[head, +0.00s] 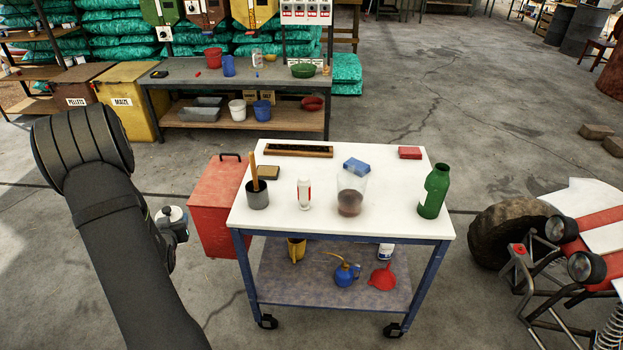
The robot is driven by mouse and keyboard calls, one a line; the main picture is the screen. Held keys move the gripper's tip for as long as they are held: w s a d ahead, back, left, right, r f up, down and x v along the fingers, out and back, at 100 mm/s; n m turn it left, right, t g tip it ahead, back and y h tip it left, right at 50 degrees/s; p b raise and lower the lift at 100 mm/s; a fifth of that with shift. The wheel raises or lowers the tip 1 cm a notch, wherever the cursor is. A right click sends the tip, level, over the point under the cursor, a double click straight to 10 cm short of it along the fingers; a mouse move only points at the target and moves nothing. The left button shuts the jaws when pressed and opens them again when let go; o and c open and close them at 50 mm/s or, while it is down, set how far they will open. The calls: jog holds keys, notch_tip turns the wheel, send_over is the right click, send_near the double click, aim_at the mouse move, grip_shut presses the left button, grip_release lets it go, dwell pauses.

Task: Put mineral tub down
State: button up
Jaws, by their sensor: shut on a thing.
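At the left of the head view, the end of my arm shows small beside the black arm link, left of the red bin. My gripper (180,232) is grey and partly hidden behind the arm; its fingertips are hard to make out. It is shut on a small pale round thing with a dark top, which I take for the mineral tub (172,214). The tub is held clear of the white-topped trolley (325,220), off its left side. Its lower part is hidden.
The trolley top holds a grey pot (257,197), a white bottle (304,194), a clear container (350,197), a green bottle (434,191), blue and red blocks and a dark tray (298,151). The front edge is clear. The red bin (216,205) stands left; a tyre (507,236) lies right.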

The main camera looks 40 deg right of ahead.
jog(key=w+d+r+m+g+h, duration=0.35)
jog(key=d+r, duration=0.25)
jog(key=d, duration=0.4)
notch_tip(320, 180, up, 13)
jog(key=m+g+h, duration=0.2)
jog(key=m+g, duration=1.5)
send_over(289, 185)
jog(key=shift+n, duration=0.25)
notch_tip(289, 185, down, 17)
jog(key=shift+s+f, duration=0.1)
jog(key=shift+f, duration=0.05)
jog(key=shift+f, duration=0.15)
jog(key=o, duration=1.4)
